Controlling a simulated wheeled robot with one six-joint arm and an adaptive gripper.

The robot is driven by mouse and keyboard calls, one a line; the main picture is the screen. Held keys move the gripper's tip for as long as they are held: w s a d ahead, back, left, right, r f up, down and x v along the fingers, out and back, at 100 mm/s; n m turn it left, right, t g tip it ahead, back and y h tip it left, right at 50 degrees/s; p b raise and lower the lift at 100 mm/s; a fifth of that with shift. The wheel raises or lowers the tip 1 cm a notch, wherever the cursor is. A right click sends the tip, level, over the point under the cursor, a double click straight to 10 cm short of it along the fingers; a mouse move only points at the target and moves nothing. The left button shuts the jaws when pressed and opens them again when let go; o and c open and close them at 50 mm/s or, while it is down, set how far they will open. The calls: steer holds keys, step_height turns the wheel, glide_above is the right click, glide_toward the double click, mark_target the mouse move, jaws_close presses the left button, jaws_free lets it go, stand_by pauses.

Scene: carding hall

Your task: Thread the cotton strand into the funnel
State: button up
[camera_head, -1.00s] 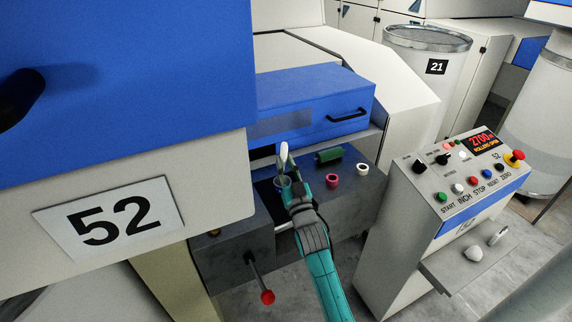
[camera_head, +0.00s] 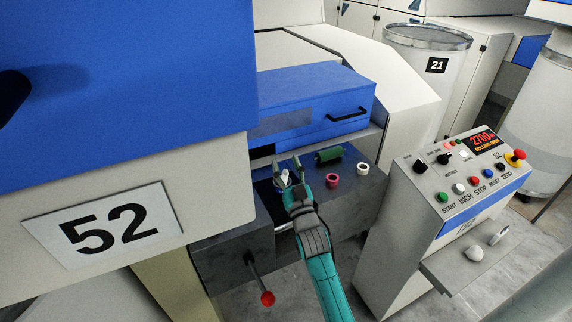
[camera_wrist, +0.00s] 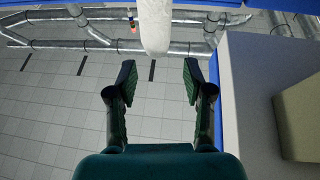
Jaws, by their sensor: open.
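The white cotton strand (camera_head: 285,177) shows as a short pale piece between the fingers of my gripper (camera_head: 287,164) in the head view, low at the grey funnel (camera_head: 279,186). The funnel is mostly hidden by my gripper and the strand. The strand appears to sit in its mouth, but how deep I cannot tell. My gripper is open, with its fingers apart on either side of the strand. In the wrist view the open fingers (camera_wrist: 156,80) have a clear gap, and the strand (camera_wrist: 155,25) hangs at the top, beyond the fingertips.
On the dark deck lie a green roller (camera_head: 328,155), a pink ring (camera_head: 332,181) and a white ring (camera_head: 363,169). A blue cover with a black handle (camera_head: 348,115) is behind. A red-knobbed lever (camera_head: 267,298) is in front; a control console (camera_head: 472,175) stands right.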

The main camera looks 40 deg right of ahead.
steer(key=v, duration=1.1)
steer(key=shift+s, duration=0.25)
steer(key=shift+f, duration=0.1)
steer(key=shift+a, duration=0.1)
steer(key=s+a+f+n+g+y, duration=0.1)
steer(key=s+a+f+y, duration=0.2)
steer(key=s+a+f, duration=0.35)
steer(key=s+a+f+n+g+y, duration=0.1)
steer(key=s+a+f+g+y, duration=0.15)
steer(key=s+a, duration=0.7)
steer(key=s+a+r+n+g+y, duration=0.1)
steer(key=s+a, duration=0.1)
steer(key=s, duration=0.7)
steer(key=s+a+r+n+g+y, duration=0.1)
steer(key=s+a+y, duration=0.1)
steer(key=s, duration=0.8)
steer(key=shift+s+a+n+g, duration=0.3)
steer(key=shift+s+a+g, duration=0.05)
steer(key=shift+y, duration=0.25)
